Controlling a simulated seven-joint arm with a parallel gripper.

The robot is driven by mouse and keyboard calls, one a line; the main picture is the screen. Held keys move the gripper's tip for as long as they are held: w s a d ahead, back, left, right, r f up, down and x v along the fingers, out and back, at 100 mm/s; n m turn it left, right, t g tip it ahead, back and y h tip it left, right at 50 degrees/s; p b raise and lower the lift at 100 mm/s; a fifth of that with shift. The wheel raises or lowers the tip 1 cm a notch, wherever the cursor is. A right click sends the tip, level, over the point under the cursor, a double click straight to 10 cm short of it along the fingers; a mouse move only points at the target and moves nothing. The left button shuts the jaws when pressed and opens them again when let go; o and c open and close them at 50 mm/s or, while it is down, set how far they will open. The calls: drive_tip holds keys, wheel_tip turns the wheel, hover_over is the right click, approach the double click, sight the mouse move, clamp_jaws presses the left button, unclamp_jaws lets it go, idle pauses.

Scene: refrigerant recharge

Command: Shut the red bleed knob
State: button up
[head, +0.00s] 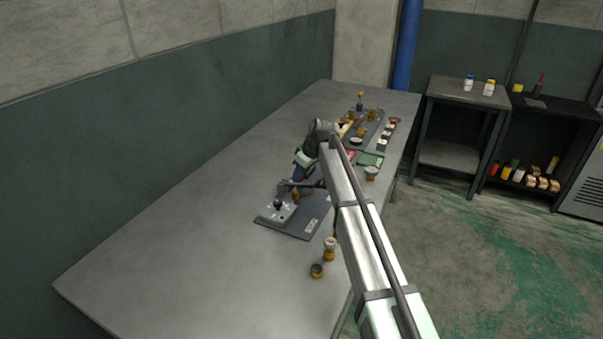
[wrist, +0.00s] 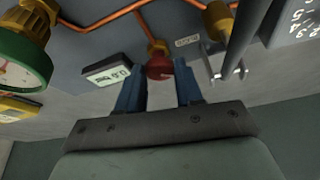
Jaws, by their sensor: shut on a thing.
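The red bleed knob (wrist: 159,66) sits at the lower end of a copper line on the grey panel (wrist: 100,45) in the wrist view. My gripper (wrist: 160,77) has its two blue fingers on either side of the knob, shut on it. In the head view my gripper (head: 299,172) is over the equipment on the bench, and the arm comes in from the lower right. I cannot make out the knob in the head view. Its turn position cannot be told.
A green-rimmed gauge (wrist: 20,62), a small display (wrist: 107,76) and a metal bracket (wrist: 222,62) surround the knob. Two brass fittings (head: 330,248) stand near the bench's front edge. The bench (head: 185,225) is clear on the left.

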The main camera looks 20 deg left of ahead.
drive_tip(key=m+t, duration=0.1)
drive_tip(key=m, duration=0.1)
drive_tip(key=m+t, duration=0.1)
drive_tip(key=m, duration=0.2)
drive_tip(key=shift+s+a+m+h, duration=0.2)
drive_tip(key=shift+m+h, duration=0.1)
drive_tip(key=shift+h, duration=0.1)
drive_tip(key=m+h, duration=0.1)
drive_tip(key=m, duration=0.1)
drive_tip(key=m+t, duration=0.1)
drive_tip(key=m, duration=0.2)
drive_tip(key=shift+a+h, duration=0.15)
drive_tip(key=shift+h, duration=0.25)
drive_tip(key=shift+m, duration=0.3)
drive_tip(key=o, duration=1)
drive_tip(key=shift+s, duration=0.1)
drive_tip(key=shift+o, duration=0.2)
drive_tip(key=v, duration=1.4)
drive_tip(key=shift+f, duration=0.15)
